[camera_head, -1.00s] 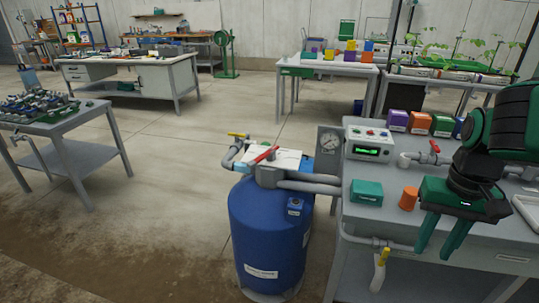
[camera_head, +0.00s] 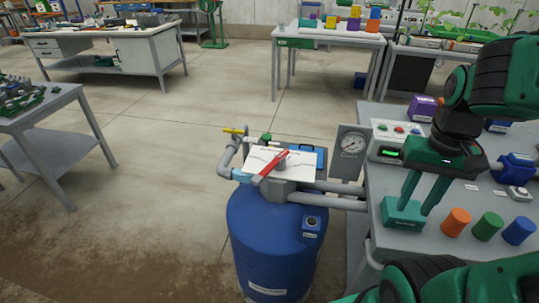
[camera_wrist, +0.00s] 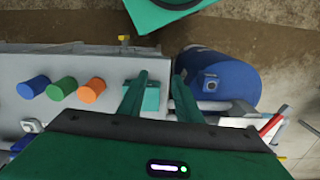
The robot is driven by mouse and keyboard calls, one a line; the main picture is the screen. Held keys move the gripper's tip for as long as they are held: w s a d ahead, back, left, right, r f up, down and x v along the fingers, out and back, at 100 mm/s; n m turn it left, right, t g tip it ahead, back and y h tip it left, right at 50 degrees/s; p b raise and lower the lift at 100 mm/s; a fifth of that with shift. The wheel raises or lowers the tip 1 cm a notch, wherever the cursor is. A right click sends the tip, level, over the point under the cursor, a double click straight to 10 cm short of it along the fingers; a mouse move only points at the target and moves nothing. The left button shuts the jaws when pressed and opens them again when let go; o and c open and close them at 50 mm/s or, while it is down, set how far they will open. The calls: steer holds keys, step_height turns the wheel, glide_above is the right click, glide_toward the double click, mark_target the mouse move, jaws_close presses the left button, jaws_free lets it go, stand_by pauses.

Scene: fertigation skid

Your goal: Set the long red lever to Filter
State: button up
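The long red lever (camera_head: 270,166) sits on the valve on top of the blue tank (camera_head: 272,240), slanting from lower left to upper right across a white plate (camera_head: 290,167). Markings on the plate are too small to read. In the wrist view the red lever (camera_wrist: 271,125) shows at the right edge, beyond the blue tank (camera_wrist: 218,75). My gripper (camera_head: 413,207) is to the right of the lever, over the grey bench. Its two fingers are apart with nothing held between them. They overlap a teal box (camera_head: 396,216) in the picture; contact cannot be told.
A pressure gauge (camera_head: 350,146) and a control box (camera_head: 392,140) stand between the lever and my arm. Orange (camera_head: 456,222), green (camera_head: 488,226) and blue (camera_head: 519,231) cylinders stand on the bench. A smaller yellow handle (camera_head: 234,131) is left of the lever. Floor left of the tank is clear.

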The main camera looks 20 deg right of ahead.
steer(key=shift+w+a, duration=0.4)
steer(key=shift+w, duration=0.2)
